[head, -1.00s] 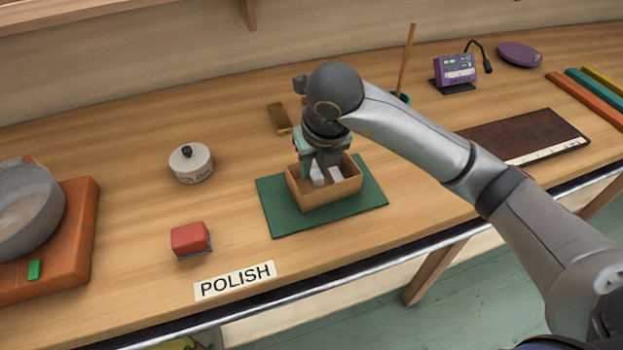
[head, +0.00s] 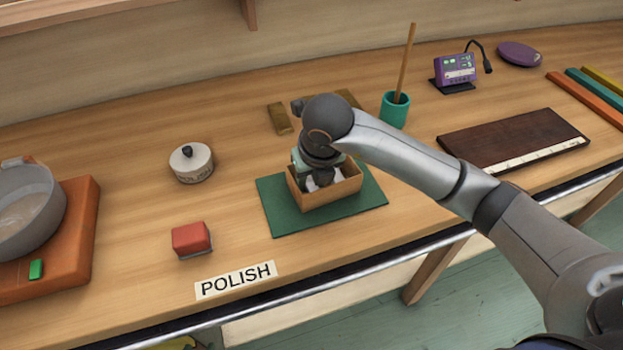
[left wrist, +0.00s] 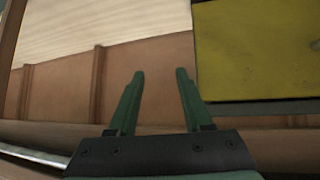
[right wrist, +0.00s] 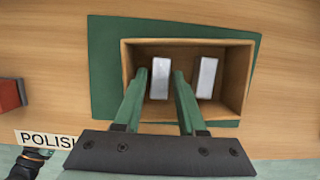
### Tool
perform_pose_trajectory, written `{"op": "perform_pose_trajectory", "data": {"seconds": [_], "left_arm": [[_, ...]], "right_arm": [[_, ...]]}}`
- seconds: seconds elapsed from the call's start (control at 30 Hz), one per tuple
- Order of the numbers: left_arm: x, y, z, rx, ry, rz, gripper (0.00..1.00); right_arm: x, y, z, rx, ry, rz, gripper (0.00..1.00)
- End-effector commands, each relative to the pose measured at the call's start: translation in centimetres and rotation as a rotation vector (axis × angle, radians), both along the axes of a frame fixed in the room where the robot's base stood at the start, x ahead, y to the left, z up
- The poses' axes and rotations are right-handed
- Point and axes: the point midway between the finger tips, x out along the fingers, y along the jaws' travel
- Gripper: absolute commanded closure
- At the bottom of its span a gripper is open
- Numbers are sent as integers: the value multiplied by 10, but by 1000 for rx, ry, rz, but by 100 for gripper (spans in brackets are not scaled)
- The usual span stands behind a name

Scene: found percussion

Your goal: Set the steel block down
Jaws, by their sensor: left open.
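Two pale steel blocks show in the right wrist view, a left one (right wrist: 160,78) and a right one (right wrist: 207,77), side by side inside a wooden box (right wrist: 246,80). My left gripper (left wrist: 160,75) is open and empty in the left wrist view, outside the head view.
A red block (head: 190,238), a "POLISH" label (head: 236,280) and a lidded white pot (head: 191,163) are left of the mat. A green cup (head: 394,110) with a stick and a dark board (head: 515,140) are right.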

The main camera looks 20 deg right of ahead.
Motion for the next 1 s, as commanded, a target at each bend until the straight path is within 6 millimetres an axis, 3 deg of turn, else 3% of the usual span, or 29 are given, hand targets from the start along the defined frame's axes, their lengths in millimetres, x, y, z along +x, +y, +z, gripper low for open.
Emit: {"op": "perform_pose_trajectory", "data": {"seconds": [0.3, 0.8, 1.0], "left_arm": [[0, 0, 4, 0, -1, 0, 50], [0, 0, 5, 0, 0, 0, 50], [0, 0, 8, 0, 1, 0, 50]], "right_arm": [[-1, 0, 8, 1, -2, 0, 61], [-30, -1, 105, -1, -5, 2, 61], [-35, -1, 117, 0, -2, 1, 61]]}}
